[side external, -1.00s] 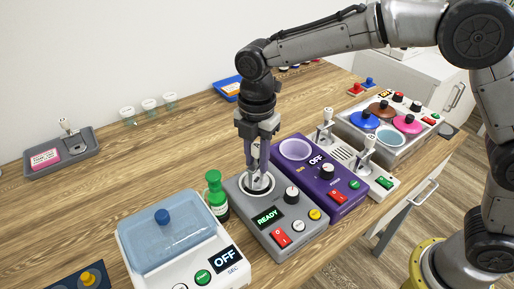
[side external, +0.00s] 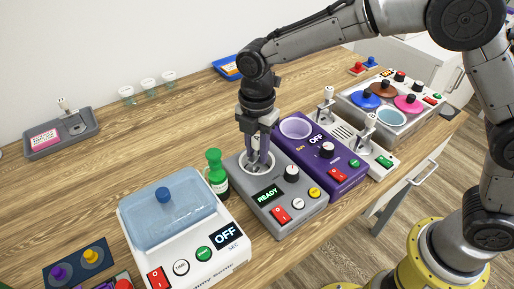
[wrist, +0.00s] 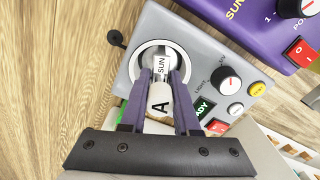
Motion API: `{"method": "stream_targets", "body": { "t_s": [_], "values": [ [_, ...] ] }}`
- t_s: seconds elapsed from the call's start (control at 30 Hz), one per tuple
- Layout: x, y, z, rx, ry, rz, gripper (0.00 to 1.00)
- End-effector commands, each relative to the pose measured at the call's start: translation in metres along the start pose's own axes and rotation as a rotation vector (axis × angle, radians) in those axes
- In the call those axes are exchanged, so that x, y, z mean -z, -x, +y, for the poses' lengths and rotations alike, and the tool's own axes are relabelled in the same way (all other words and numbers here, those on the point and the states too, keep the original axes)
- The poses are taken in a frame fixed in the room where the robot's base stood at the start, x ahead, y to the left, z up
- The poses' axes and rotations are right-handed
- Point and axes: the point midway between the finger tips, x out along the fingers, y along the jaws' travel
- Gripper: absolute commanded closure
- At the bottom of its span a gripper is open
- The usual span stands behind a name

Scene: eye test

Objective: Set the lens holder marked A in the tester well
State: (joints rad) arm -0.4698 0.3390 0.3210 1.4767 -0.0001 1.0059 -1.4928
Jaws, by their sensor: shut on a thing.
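My gripper (side external: 262,162) is shut on a pale holder marked A (wrist: 159,103); its fingers (wrist: 160,105) show on both sides of it in the wrist view. A small SUN label (wrist: 161,65) shows just beyond the A. The grey tester (side external: 292,212) has a lit READY display. Its round, white-rimmed well (side external: 243,171) is right under the gripper, and the fingertips reach down at it. In the wrist view the holder's far end overlaps the well ring (wrist: 137,58). The fingers hide the holder's lower end in the side view, so I cannot tell whether it is seated.
A purple device (side external: 345,178) reading OFF stands close on the tester's right. A green-capped bottle (side external: 215,172) and a scale-like box with a blue lid (side external: 168,225) stand on its left. A white rack (side external: 385,158) with upright holders lies beyond the purple device.

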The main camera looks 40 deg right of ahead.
Motion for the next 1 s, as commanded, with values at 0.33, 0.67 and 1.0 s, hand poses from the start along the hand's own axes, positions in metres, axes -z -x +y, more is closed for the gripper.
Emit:
{"method": "stream_targets", "body": {
  "t_s": [0.33, 0.67, 1.0],
  "values": [
    [0.0, -0.0003, 0.0001, -0.001, 0.0, 0.0, 1.0],
    [0.0, -0.0039, 0.0, 0.0, 0.0, 0.0, 1.0],
    [0.0, -0.0058, 0.0, 0.0, 0.0, 0.0, 0.43]
  ]
}}
